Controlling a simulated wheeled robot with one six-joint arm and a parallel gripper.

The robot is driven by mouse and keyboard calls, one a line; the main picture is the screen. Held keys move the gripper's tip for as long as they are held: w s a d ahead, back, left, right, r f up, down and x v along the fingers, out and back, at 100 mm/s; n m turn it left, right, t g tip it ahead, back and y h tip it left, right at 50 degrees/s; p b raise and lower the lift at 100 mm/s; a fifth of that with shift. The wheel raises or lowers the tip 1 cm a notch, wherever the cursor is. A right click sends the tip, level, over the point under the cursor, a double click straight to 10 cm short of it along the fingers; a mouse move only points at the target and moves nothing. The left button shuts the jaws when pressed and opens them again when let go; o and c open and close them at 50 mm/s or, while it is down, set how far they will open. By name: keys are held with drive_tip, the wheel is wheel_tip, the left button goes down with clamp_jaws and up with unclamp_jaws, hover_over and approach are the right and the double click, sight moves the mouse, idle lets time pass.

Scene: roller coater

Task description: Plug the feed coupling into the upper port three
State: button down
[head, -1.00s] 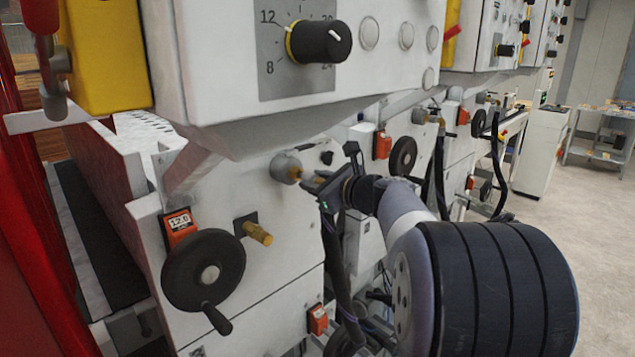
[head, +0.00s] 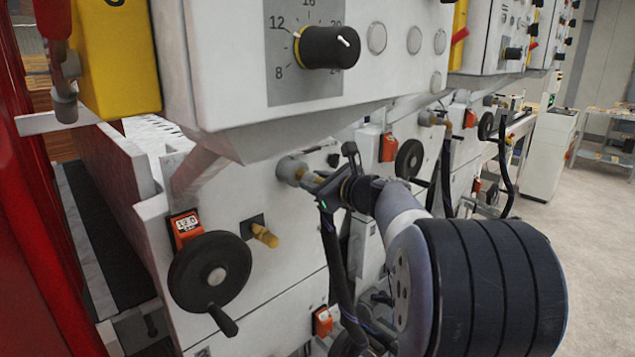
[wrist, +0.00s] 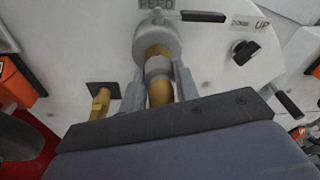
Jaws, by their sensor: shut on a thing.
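The feed coupling (wrist: 159,91), brass with a grey collar, is between the two fingers of my gripper (wrist: 158,82), which is shut on it. Its front end meets the round grey port (wrist: 156,38) under the FEED label. I cannot tell how deep it sits. In the head view my gripper (head: 313,182) is right in front of the grey port (head: 290,168) on the white machine panel. The coupling is mostly hidden there by the fingers. A black hose (head: 336,262) hangs below my gripper. No port number is readable.
A brass fitting (head: 265,236) sticks out lower left of the port, beside a black handwheel (head: 210,272) and an orange counter (head: 185,228). A small black knob marked UP (wrist: 244,52) is to the right. The white control box (head: 300,100) overhangs above.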

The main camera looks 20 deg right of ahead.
drive_tip(key=c, duration=1)
unclamp_jaws()
drive_tip(key=b+v, duration=0.2)
drive_tip(key=v, duration=0.9)
